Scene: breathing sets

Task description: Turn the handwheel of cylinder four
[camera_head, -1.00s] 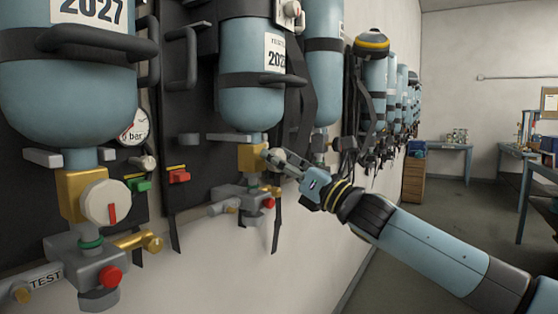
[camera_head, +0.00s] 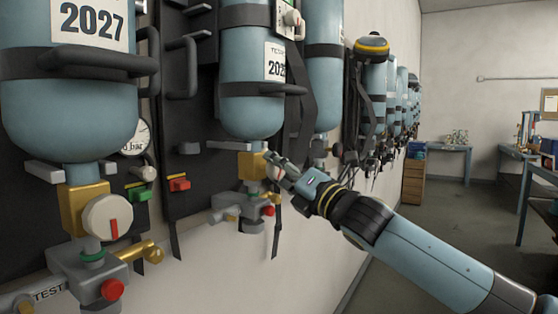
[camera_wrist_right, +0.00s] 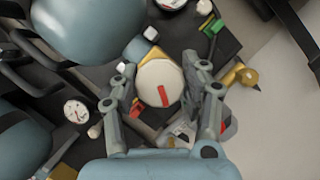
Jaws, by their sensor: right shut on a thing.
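My right gripper (camera_head: 275,166) is at the valve under the second blue cylinder (camera_head: 250,112) from the left. In the right wrist view my right gripper (camera_wrist_right: 160,76) has one finger on each side of a round white handwheel (camera_wrist_right: 150,80) with a red mark, and is shut on it. In the head view the fingers mostly hide this wheel; the brass valve block (camera_head: 250,168) shows beside it. Whether this cylinder is number four cannot be read. My left gripper is not in view.
The nearest cylinder (camera_head: 70,120) at left has its own white handwheel (camera_head: 108,217) with a red mark. Hoses, straps and a pressure gauge (camera_head: 137,137) sit close around the valves. More cylinders line the wall. Free floor (camera_head: 420,230) lies at right.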

